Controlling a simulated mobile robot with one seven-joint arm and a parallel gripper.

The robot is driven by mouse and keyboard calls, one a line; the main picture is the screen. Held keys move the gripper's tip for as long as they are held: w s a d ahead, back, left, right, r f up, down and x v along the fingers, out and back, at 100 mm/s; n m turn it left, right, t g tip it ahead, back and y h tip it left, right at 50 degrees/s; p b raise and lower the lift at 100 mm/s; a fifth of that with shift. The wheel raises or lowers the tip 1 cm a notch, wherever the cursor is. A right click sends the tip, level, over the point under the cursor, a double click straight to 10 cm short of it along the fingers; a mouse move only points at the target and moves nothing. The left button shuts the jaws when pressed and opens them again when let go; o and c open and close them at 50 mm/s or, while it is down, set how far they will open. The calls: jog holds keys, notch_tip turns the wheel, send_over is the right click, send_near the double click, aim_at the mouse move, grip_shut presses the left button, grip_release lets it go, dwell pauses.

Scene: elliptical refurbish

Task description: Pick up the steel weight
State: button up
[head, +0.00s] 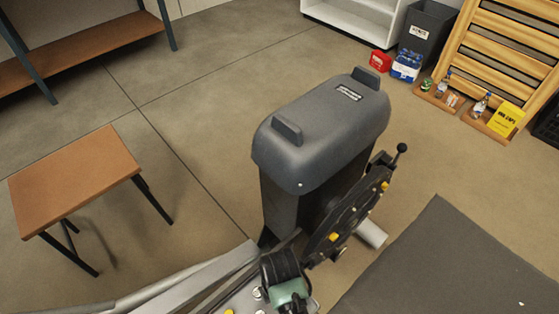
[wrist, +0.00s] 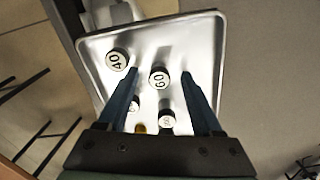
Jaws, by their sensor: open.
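One weight marked 60 (wrist: 159,77) shows between the fingertips of my gripper (wrist: 159,74). One marked 40 (wrist: 117,59) is just outside the left finger. Two smaller weights, one at the left finger (wrist: 134,103) and one lower down (wrist: 167,119), lie deeper between the fingers; their numbers are hard to read. My gripper is open and empty, pointing over the tray. I cannot tell which weight is the steel one.
A small yellow piece (wrist: 140,128) lies on the tray near my gripper's base. In the head view, a grey machine housing (head: 320,125) with a black wheel (head: 345,215) stands just beyond the tray. A brown-topped table (head: 75,175) is left; a dark mat (head: 450,265) lies right.

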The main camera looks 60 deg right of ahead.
grip_shut()
dwell(0.3)
jog(key=shift+r, duration=0.15)
